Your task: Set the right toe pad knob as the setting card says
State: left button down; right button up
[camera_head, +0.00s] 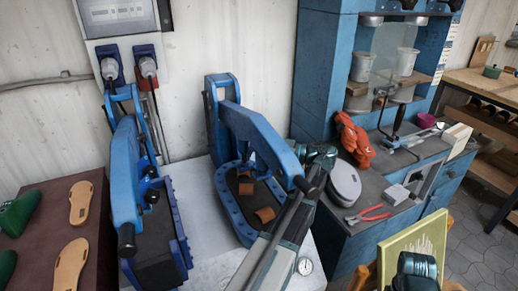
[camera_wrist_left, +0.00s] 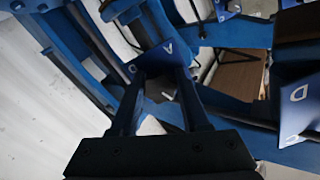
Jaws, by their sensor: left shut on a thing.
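In the left wrist view my left gripper (camera_wrist_left: 160,82) is shut on a grey knob (camera_wrist_left: 157,91), with one dark finger on each side of it. A blue dial plate (camera_wrist_left: 150,59) with white letters, A and what looks like C, lies just beyond the fingertips. The knob's pointer and exact setting cannot be made out. A second blue lettered plate (camera_wrist_left: 300,97), with a D readable, stands at the right. In the head view my arm crosses the right blue press (camera_head: 229,207) and hides the knob. Brown pads (camera_head: 265,215) lie inside that press.
A second blue press (camera_head: 125,170) stands at the left. Sandal soles (camera_head: 71,262) lie on a brown table beside it.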

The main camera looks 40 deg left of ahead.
pick_arm(q)
jog(key=m, duration=0.6)
jog(key=shift+m, duration=0.3)
jog(key=m, duration=0.6)
jog(key=shift+m, duration=0.5)
jog(key=shift+c, duration=1.9)
grip_release()
